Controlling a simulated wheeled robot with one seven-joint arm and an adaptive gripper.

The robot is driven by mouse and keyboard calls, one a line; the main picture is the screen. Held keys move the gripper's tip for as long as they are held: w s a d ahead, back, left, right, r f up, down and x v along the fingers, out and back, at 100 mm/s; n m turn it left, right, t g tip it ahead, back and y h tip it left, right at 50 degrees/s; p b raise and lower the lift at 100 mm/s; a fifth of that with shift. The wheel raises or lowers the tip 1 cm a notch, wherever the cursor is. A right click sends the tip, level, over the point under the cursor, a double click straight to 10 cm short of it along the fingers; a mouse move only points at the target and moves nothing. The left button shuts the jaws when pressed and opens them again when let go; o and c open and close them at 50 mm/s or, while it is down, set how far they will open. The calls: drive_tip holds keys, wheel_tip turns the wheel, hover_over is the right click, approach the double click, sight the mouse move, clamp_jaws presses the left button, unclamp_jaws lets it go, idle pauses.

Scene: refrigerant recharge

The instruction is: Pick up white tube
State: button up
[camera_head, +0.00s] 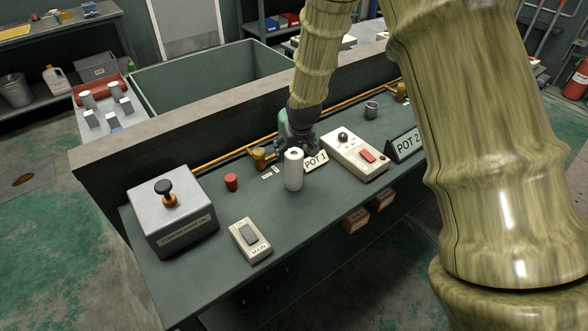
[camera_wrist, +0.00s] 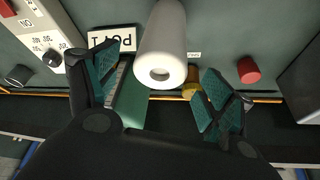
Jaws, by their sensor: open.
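The white tube (camera_head: 293,170) stands upright on the dark green bench in the head view, just in front of my gripper (camera_head: 299,138). In the wrist view the white tube (camera_wrist: 163,45) shows its round end with a dark hole, between and just beyond the fingertips. My gripper (camera_wrist: 165,95) is open, with one teal-padded finger on each side of the tube's line. I see no contact between the pads and the tube. In the head view the fingers are partly hidden behind the tube and by the arm.
The POT 1 sign (camera_head: 316,161) stands close right of the tube, with a white switch box (camera_head: 354,156) beyond it. A red cap (camera_head: 231,182), a brass fitting (camera_head: 259,155) and a grey lever box (camera_head: 172,214) are to the left. The MAIN switch (camera_head: 249,240) is in front.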

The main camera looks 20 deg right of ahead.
sight(295, 154)
drive_tip(key=shift+s+p+x, duration=0.25)
drive_tip(key=shift+p+x, duration=0.45)
drive_tip(key=shift+x, duration=0.45)
drive_tip(key=shift+p+x, duration=0.35)
drive_tip(key=shift+x, duration=0.9)
drive_tip(key=shift+s, duration=0.1)
drive_tip(key=c, duration=1.6)
drive_tip(key=shift+o, duration=0.2)
drive_tip(key=shift+r, duration=0.1)
